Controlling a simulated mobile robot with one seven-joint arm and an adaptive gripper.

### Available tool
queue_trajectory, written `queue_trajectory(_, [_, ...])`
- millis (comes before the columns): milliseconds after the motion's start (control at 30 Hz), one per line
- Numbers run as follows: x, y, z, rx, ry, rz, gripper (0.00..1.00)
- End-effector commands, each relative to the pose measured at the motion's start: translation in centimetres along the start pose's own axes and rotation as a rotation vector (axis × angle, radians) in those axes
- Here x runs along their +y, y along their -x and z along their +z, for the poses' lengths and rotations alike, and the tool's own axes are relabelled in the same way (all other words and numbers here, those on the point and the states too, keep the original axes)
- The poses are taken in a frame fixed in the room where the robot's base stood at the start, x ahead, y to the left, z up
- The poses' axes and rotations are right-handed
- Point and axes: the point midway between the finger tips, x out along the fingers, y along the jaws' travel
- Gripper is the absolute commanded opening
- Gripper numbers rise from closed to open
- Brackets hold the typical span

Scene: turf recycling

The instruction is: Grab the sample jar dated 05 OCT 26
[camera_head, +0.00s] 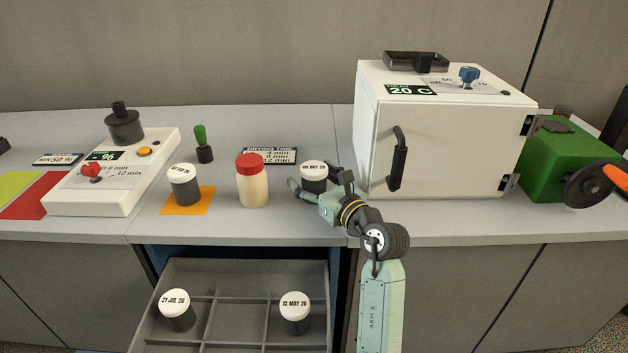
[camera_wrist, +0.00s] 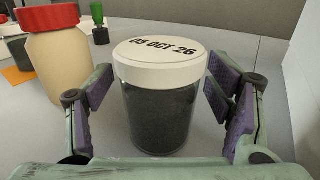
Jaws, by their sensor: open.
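The sample jar dated 05 OCT 26 (camera_wrist: 160,95) has a white lid and dark contents. It stands upright on the grey counter, and its date reads clearly in the wrist view. In the head view the same jar (camera_head: 314,184) stands just beyond my gripper, its lid print small. My gripper (camera_head: 318,188) is open, with its purple-padded fingers on either side of the jar in the wrist view (camera_wrist: 160,100). Gaps show between the pads and the jar. The jar's lower front is partly hidden by my gripper in the head view.
A red-lidded cream bottle (camera_head: 252,182) stands left of the jar. Another white-lidded jar (camera_head: 184,186) stands on an orange square. A white oven-like box (camera_head: 440,140) is close on the right. An open drawer (camera_head: 240,275) below holds jars dated 21 JUL 26 (camera_head: 176,310) and 12 MAY 26 (camera_head: 295,313).

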Motion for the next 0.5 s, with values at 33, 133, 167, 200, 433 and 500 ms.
queue_trajectory(33, [0.00, -0.06, -0.03, 0.000, 0.000, 0.000, 0.74])
queue_trajectory(133, [0.00, -0.04, -0.05, 0.000, 0.000, 0.000, 0.74])
queue_trajectory(167, [0.00, -0.03, -0.05, 0.000, 0.000, 0.000, 0.74])
queue_trajectory(200, [0.00, -0.03, -0.05, 0.000, 0.000, 0.000, 0.73])
queue_trajectory(433, [0.01, -0.01, -0.04, 0.000, 0.000, 0.000, 0.57])
queue_trajectory(500, [0.01, -0.01, -0.04, 0.000, 0.000, 0.000, 0.53])
